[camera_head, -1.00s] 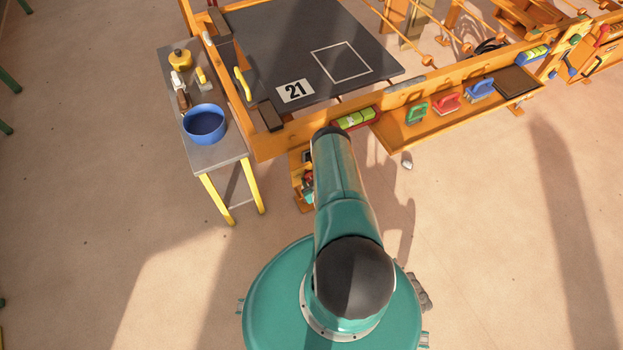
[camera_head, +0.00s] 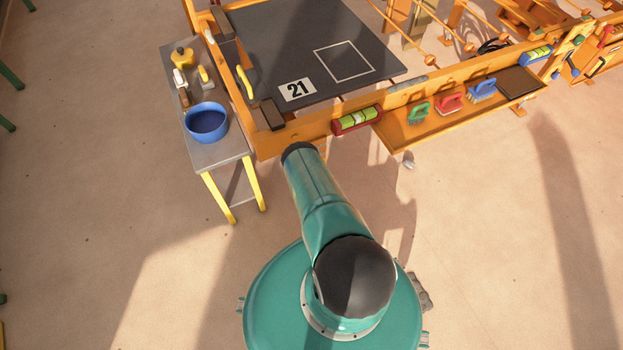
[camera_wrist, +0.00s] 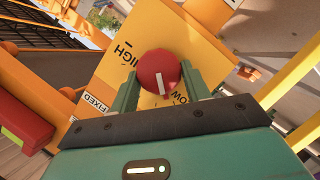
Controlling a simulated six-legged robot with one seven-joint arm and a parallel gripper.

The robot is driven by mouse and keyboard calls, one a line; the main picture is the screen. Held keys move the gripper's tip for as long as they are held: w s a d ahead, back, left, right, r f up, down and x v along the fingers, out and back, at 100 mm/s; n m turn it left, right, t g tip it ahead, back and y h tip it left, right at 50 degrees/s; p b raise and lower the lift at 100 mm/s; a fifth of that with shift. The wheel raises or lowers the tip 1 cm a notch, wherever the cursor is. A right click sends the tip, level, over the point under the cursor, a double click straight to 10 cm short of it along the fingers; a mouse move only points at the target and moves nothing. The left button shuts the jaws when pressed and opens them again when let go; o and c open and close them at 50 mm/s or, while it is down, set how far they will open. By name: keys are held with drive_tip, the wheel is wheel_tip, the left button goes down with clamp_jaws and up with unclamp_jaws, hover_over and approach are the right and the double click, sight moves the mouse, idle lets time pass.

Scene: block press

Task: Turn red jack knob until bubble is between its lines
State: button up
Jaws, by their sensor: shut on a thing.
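The red jack knob (camera_wrist: 158,72), round with a white mark, sits on a yellow panel (camera_wrist: 190,42) lettered "HIGH" and "LOW" in the wrist view. My gripper (camera_wrist: 162,80) is shut on the knob, one teal finger at each side. In the head view the knob and my gripper are hidden below my arm. The red-framed level (camera_head: 357,120) with its yellow-green vial is on the orange front rail. Its bubble and lines are too small to judge. The level's red end (camera_wrist: 18,115) shows at the left of the wrist view.
A grey board (camera_head: 290,50) marked "21" lies behind the orange rail (camera_head: 300,134). A side table (camera_head: 215,158) holds a blue bowl (camera_head: 206,123). A shelf (camera_head: 420,138) with green, red and blue brushes is right of the level. The floor at right is clear.

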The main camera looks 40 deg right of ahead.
idle(0.3)
drive_tip(key=o, duration=1)
drive_tip(key=v, duration=1.4)
